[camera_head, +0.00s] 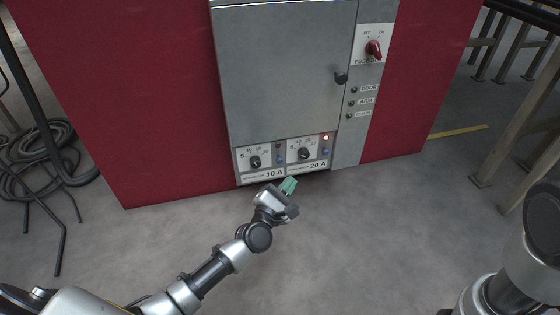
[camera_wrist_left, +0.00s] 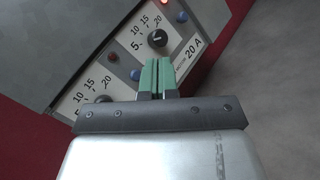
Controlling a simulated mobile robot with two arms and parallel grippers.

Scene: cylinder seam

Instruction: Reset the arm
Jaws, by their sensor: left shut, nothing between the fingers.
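My left arm reaches in from the lower left in the head view. Its gripper (camera_head: 288,186) has green fingertips and is just in front of the lower edge of the grey control cabinet (camera_head: 285,80), below the 20 A panel. In the left wrist view the two green fingers (camera_wrist_left: 158,76) are side by side, shut with nothing between them. They overlap the edge of the dial panel (camera_wrist_left: 125,60) in that picture; I cannot tell whether they touch it. My right gripper is not in view; only part of my right arm shows at the lower right.
The cabinet has two dials (camera_head: 303,153), a lit red lamp (camera_head: 326,138), a black door knob (camera_head: 341,77) and a red fuse switch (camera_head: 374,48). Red panels (camera_head: 130,100) flank it. Coiled cables (camera_head: 45,150) lie at left, metal railings (camera_head: 520,130) stand at right. Floor in front is clear.

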